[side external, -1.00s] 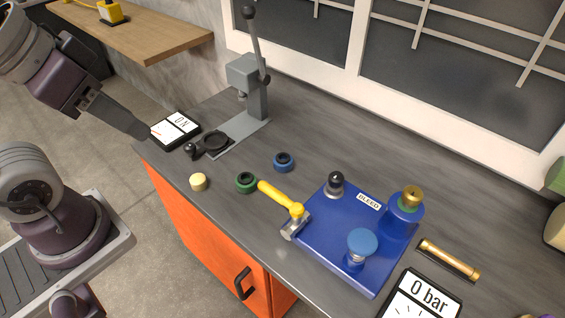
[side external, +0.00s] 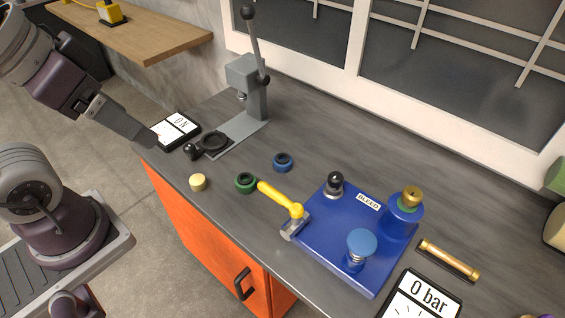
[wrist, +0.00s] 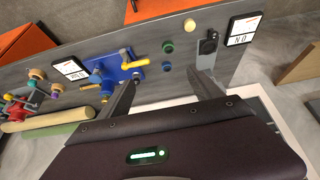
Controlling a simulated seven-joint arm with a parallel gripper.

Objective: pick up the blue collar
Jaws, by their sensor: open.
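The blue collar (side external: 283,162) is a small ring with a dark centre, lying flat on the grey bench between the lever press and the blue block. In the wrist view it shows small (wrist: 166,67), between and beyond my fingers. My gripper (side external: 149,139) is at the left end of the bench in the side view, above and beside the ON panel, well apart from the collar. In the wrist view my gripper (wrist: 160,76) has its two fingers spread with nothing between them.
A green collar (side external: 245,183) and a cream cap (side external: 198,182) stand near the front edge. The grey lever press (side external: 250,90) stands behind. The bench around the blue collar is clear.

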